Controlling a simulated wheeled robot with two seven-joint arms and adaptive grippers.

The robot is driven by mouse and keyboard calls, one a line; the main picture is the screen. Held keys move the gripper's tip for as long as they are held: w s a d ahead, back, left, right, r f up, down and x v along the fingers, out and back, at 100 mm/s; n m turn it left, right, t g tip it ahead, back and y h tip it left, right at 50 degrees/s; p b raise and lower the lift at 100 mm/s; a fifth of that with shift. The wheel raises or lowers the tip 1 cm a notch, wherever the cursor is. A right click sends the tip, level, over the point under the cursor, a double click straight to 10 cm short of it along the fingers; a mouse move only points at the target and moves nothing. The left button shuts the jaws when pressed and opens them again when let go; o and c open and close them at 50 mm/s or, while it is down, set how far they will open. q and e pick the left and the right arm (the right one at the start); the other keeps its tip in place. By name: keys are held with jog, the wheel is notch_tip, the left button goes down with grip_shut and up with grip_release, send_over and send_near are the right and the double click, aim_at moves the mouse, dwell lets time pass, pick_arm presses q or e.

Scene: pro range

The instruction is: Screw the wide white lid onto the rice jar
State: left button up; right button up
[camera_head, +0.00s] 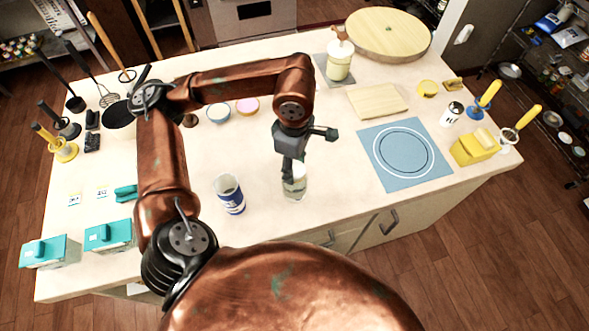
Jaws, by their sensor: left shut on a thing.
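The rice jar (294,190) is a small clear jar with pale contents. It stands upright near the front edge of the counter, in the middle of the view. My left gripper (291,173) points down from above and is shut at the jar's top. A pale rim, which looks like the white lid (299,170), shows between and beside the fingers. The fingers hide most of it, so I cannot tell whether it sits level or is threaded on. My right gripper is not in view.
Teal boxes (108,236) stand at the front left. The counter right of the jar is clear.

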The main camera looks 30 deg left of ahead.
pick_arm(q)
jog(key=shift+f+m+b, duration=0.15)
jog(key=shift+m+b, duration=0.4)
jog(key=shift+m, duration=0.05)
jog(key=shift+m+b, duration=0.75)
jog(key=shift+m, duration=0.25)
jog(key=shift+m+b, duration=0.9)
jog(key=shift+m, duration=0.5)
jog(key=o, duration=0.9)
jog(key=shift+o, duration=0.2)
